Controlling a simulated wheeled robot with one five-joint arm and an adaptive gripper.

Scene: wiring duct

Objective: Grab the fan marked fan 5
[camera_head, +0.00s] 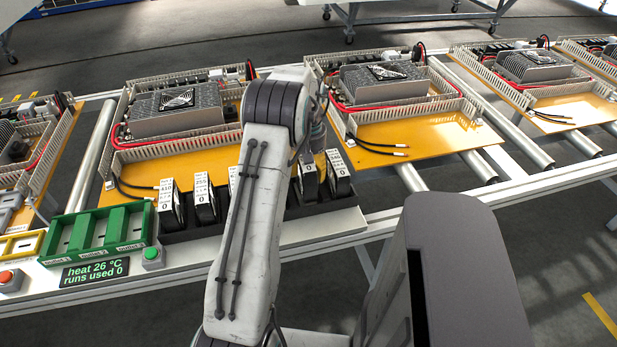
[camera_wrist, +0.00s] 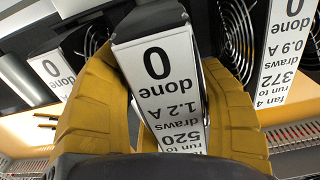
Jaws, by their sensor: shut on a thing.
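My gripper (camera_wrist: 160,80) has its two yellow fingers closed on either side of a fan (camera_wrist: 165,75) in the wrist view. That fan has a white label, seen upside down, reading 0 done, draws 1.2 A, run to 520. The part of its label with the fan number is hidden behind the gripper. Beside it on the right is a fan marked fan 4 (camera_wrist: 283,60), with draws 0.9 A and run to 372. Another fan (camera_wrist: 55,75) reading 0 done is on the left.
Black fans (camera_head: 170,208) with white labels stand in a dark rack (camera_head: 290,207) along the conveyor's front edge. Green outlet frames (camera_head: 100,230) and a display (camera_head: 95,271) reading heat 26 °C, runs used 0 are at left. Orange wiring panels (camera_head: 420,135) lie behind.

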